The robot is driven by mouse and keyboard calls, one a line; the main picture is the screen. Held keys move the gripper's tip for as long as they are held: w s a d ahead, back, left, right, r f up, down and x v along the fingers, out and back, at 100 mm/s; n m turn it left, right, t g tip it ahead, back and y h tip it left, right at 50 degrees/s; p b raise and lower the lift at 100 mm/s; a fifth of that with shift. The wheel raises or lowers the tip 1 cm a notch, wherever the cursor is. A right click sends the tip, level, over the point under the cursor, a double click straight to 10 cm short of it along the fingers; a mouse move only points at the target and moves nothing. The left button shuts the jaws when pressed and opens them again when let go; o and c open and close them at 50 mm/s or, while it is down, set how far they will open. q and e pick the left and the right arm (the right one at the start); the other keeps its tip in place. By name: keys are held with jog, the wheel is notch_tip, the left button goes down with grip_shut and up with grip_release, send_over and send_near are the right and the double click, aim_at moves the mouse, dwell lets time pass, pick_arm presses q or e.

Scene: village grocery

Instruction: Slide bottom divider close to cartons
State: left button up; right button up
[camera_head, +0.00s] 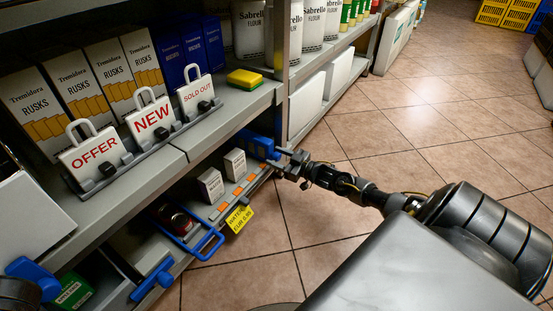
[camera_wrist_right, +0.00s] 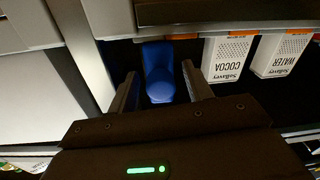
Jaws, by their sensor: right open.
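A blue divider (camera_head: 258,146) stands at the right end of the bottom shelf. My right gripper (camera_head: 281,160) is at its front end. In the right wrist view the divider's blue front part (camera_wrist_right: 159,72) shows between the two open fingers; I cannot tell whether they touch it. Two small white cartons stand left of this divider in the head view, one nearer to it (camera_head: 235,164) and one farther (camera_head: 211,185). In the right wrist view they read COCOA (camera_wrist_right: 228,57) and WATER (camera_wrist_right: 278,54). A gap separates the nearer carton from the divider. My left gripper does not clearly show.
Another blue divider (camera_head: 207,243) stands left of the cartons, beside a dark red round item (camera_head: 175,220). A yellow price tag (camera_head: 239,217) hangs on the shelf front. The upper shelf (camera_head: 230,105) overhangs the cartons. The tiled floor (camera_head: 330,220) is clear.

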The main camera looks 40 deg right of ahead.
jog(key=shift+w, duration=0.15)
jog(key=shift+c, duration=0.2)
grip_shut()
jog(key=a+p, duration=0.2)
jog(key=s+a+p, duration=0.1)
jog(key=a+p, duration=0.2)
jog(key=shift+s+a+p, duration=0.3)
jog(key=shift+s+p, duration=0.05)
jog(key=shift+s, duration=0.05)
jog(key=shift+o, duration=0.2)
grip_release()
